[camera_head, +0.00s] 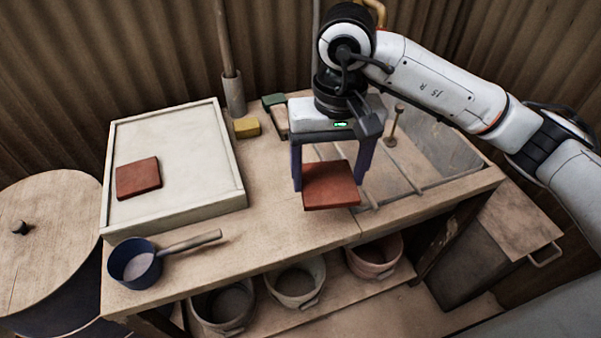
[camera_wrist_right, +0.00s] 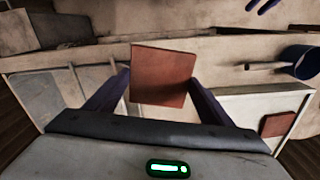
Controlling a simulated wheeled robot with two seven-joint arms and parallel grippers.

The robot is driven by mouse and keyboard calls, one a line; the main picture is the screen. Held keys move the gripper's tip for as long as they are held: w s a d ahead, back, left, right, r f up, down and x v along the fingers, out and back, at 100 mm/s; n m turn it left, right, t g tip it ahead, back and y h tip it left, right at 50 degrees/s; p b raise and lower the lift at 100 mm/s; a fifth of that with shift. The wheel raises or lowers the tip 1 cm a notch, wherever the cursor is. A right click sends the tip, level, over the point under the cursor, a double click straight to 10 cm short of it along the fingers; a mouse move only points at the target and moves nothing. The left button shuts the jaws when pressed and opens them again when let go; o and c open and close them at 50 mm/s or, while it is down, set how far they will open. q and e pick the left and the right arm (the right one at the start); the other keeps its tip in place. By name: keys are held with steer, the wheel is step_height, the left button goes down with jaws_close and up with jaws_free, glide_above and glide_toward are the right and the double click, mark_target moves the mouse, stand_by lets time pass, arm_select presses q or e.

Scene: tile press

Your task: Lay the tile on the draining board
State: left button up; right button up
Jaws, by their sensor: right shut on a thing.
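A square red-brown tile (camera_head: 331,186) is held between the two fingers of my right gripper (camera_head: 330,178), above the middle of the bench. It also shows in the right wrist view (camera_wrist_right: 163,76), clasped between both fingers (camera_wrist_right: 160,88). The pale draining board (camera_head: 190,195), with a raised rim, lies to the left of the gripper on the bench. Another red-brown tile (camera_head: 138,178) lies on the left part of the board; most of the board is bare.
A dark blue saucepan (camera_head: 137,265) stands at the bench's front left, its handle pointing right. A yellow block (camera_head: 247,127) and a pole holder (camera_head: 234,95) stand behind the board's right side. Several pots (camera_head: 296,283) sit on the shelf below.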

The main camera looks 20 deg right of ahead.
steer(key=w+a+f+m, duration=0.1)
steer(key=w, duration=0.1)
steer(key=w+a+f+m+b, duration=0.1)
steer(key=a+f, duration=0.1)
steer(key=shift+w+a+f+b, duration=0.2)
steer(key=shift+w+b, duration=0.1)
steer(key=shift+w, duration=0.1)
glide_above(303, 214)
step_height(303, 214, down, 5)
steer(key=shift+f, duration=0.1)
step_height(303, 214, down, 4)
steer(key=shift+r, duration=0.25)
steer(key=shift+f, duration=0.25)
steer(key=shift+f, duration=0.1)
steer(key=shift+f, duration=0.15)
steer(key=o, duration=1.2)
